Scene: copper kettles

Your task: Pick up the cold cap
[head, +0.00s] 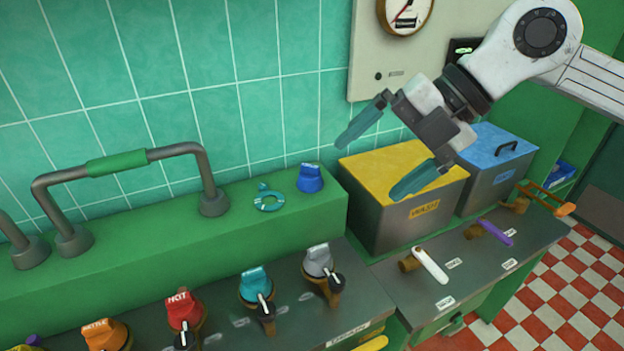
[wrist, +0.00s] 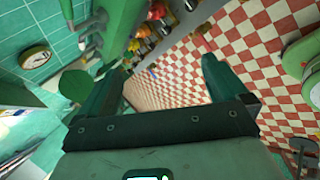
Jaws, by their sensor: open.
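A blue cap (head: 310,179) sits on the green ledge (head: 240,225), near its right end; its small white label is too small to read. A red cap (head: 183,308) marked HOT sits on a valve on the lower counter. My gripper (head: 382,158) is open and empty, raised to the right of the blue cap and in front of the yellow-topped box, apart from the cap. In the wrist view both fingers of my gripper (wrist: 165,85) stand wide apart, with the checkered floor between them. I cannot make out the blue cap there.
A teal ring (head: 269,201) lies left of the blue cap. A grey pipe handle (head: 118,164) rises from the ledge further left. The yellow-topped box (head: 390,205) and blue-topped box (head: 492,165) stand right. Teal (head: 256,285), grey (head: 318,261) and orange (head: 106,335) caps line the counter.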

